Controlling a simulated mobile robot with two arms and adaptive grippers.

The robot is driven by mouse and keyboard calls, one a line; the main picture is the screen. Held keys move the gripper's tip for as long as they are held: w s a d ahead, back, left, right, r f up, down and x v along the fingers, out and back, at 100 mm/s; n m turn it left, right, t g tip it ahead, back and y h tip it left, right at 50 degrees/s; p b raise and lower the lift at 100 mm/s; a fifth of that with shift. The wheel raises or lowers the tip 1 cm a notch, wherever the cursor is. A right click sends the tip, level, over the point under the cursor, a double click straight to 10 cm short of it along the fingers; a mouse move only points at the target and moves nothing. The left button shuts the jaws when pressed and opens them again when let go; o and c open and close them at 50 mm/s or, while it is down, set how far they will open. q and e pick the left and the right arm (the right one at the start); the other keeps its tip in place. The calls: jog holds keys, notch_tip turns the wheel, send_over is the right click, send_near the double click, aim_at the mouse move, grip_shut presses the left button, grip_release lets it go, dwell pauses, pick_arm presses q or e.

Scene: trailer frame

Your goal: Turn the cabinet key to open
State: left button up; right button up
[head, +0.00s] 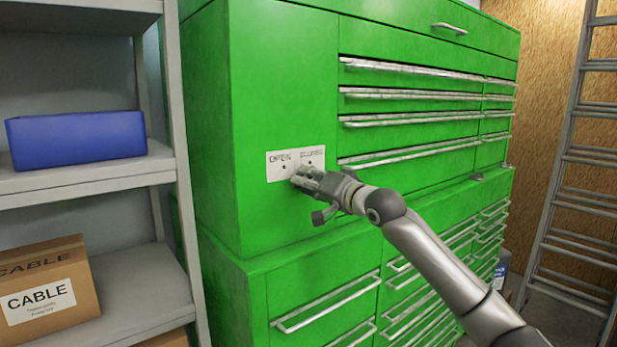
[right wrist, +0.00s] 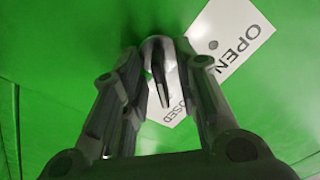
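The green cabinet (head: 285,90) has a white label plate (head: 276,173) on its left front panel, marked OPEN at left and CLOSED at right, with a small dark dot under each word. My right gripper (head: 308,178) is at the plate's lower right edge and hides part of it. In the right wrist view, a grey metal key (right wrist: 158,50) sits between the converging fingertips, which appear to press on it from both sides. The plate also shows there, tilted, with CLOSED partly covered by a finger. The keyhole is hidden. My left gripper is not in view.
A grey shelf (head: 90,180) at left holds a blue bin (head: 76,140) and a cardboard cable box (head: 45,290). Cabinet drawers with bar handles lie right of and below the plate. A ladder (head: 575,160) stands at far right.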

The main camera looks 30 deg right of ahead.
jog(key=shift+w, duration=0.1)
jog(key=shift+c, duration=0.4)
grip_shut()
